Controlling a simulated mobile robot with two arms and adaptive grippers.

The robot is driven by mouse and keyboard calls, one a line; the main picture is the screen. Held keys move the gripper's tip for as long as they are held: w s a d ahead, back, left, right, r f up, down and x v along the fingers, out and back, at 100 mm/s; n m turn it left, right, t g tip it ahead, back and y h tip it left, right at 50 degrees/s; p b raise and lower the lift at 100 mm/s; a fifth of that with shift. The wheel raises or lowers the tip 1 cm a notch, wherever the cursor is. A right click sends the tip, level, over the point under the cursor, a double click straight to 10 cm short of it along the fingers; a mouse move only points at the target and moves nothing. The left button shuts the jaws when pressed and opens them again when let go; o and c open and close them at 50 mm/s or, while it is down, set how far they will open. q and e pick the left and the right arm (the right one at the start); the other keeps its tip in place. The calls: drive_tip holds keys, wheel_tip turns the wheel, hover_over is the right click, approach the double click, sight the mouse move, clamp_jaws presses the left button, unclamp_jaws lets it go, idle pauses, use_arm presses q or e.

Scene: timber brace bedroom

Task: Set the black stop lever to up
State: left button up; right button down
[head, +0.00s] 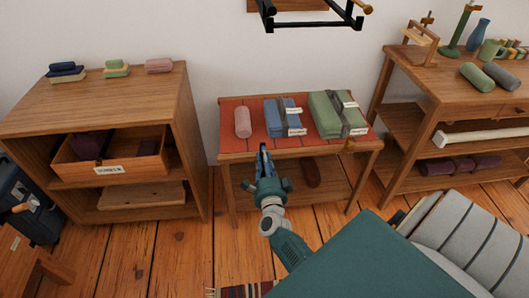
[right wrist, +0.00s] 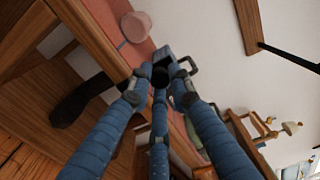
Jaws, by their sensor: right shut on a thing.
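My right gripper (head: 263,148) is at the front edge of the low table (head: 229,150) with the red top, below the gap between the pink roll and the blue bundle. In the right wrist view its blue fingers close together (right wrist: 160,82) around a small black round-ended piece (right wrist: 160,77), which looks like the black stop lever. The rest of the lever is hidden by the fingers, so I cannot tell whether it points up or down. In the head view the gripper covers it. My left gripper is not in view.
On the table lie a pink roll (head: 243,122), a blue bundle (head: 283,111) and a green bundle (head: 330,112). A wooden cabinet (head: 190,125) stands left, a shelved bench (head: 395,70) right. A black metal frame (head: 312,25) is on the wall above.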

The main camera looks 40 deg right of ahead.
drive_tip(key=shift+a+n, duration=0.2)
drive_tip(key=shift+n, duration=0.1)
drive_tip(key=shift+w+f, duration=0.1)
drive_tip(key=c, duration=1.6)
unclamp_jaws()
drive_tip(key=shift+a, duration=0.1)
drive_tip(key=v, duration=1.2)
